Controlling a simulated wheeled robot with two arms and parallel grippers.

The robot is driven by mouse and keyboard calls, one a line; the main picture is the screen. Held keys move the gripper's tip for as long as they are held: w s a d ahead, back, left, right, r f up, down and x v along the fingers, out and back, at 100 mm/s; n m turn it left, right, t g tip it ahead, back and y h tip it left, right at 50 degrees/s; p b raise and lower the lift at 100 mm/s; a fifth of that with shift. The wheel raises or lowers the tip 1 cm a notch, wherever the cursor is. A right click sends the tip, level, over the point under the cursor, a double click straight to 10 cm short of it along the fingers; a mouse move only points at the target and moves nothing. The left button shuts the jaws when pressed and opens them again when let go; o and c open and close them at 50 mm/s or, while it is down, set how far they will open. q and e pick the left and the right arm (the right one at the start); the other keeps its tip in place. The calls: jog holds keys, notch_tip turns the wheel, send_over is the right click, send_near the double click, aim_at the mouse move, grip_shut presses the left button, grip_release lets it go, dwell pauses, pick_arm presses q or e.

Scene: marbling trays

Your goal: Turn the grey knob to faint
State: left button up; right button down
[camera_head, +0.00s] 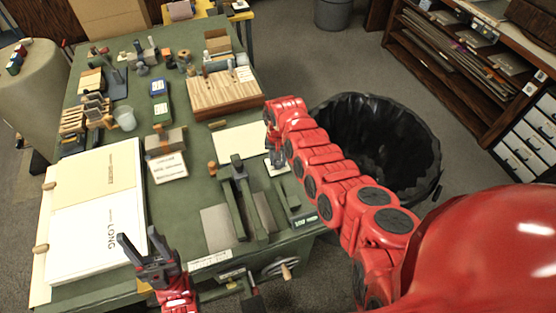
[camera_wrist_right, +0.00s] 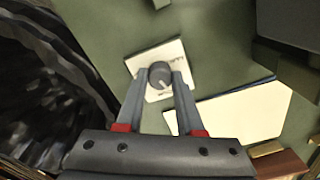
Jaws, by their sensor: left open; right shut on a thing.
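The grey knob (camera_wrist_right: 160,75) is round and dark grey with a pale mark on its top. It sits on a white square plate (camera_wrist_right: 152,63) with small dark lettering that I cannot read for certain. My right gripper (camera_wrist_right: 161,82) has a finger on either side of the knob and is shut on it. In the head view the right gripper (camera_head: 274,153) reaches down over the white plate (camera_head: 279,168) at the table's right edge, and the knob is hidden there. My left gripper (camera_head: 143,240) is open and empty above the table's front edge.
The green table (camera_head: 195,195) carries a large white sheet marked LONG (camera_head: 100,230), a wooden block (camera_head: 223,92) and a dark press-like fixture (camera_head: 243,200). A black lined bin (camera_head: 385,135) stands right of the table. A pale sheet (camera_wrist_right: 245,110) lies beside the knob plate.

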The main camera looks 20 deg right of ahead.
jog(key=n, duration=0.4)
jog(key=shift+s+n, duration=0.1)
jog(key=shift+n, duration=0.2)
jog(key=shift+f+n, duration=0.1)
jog(key=shift+n, duration=1.7)
jog(key=c, duration=0.5)
grip_release()
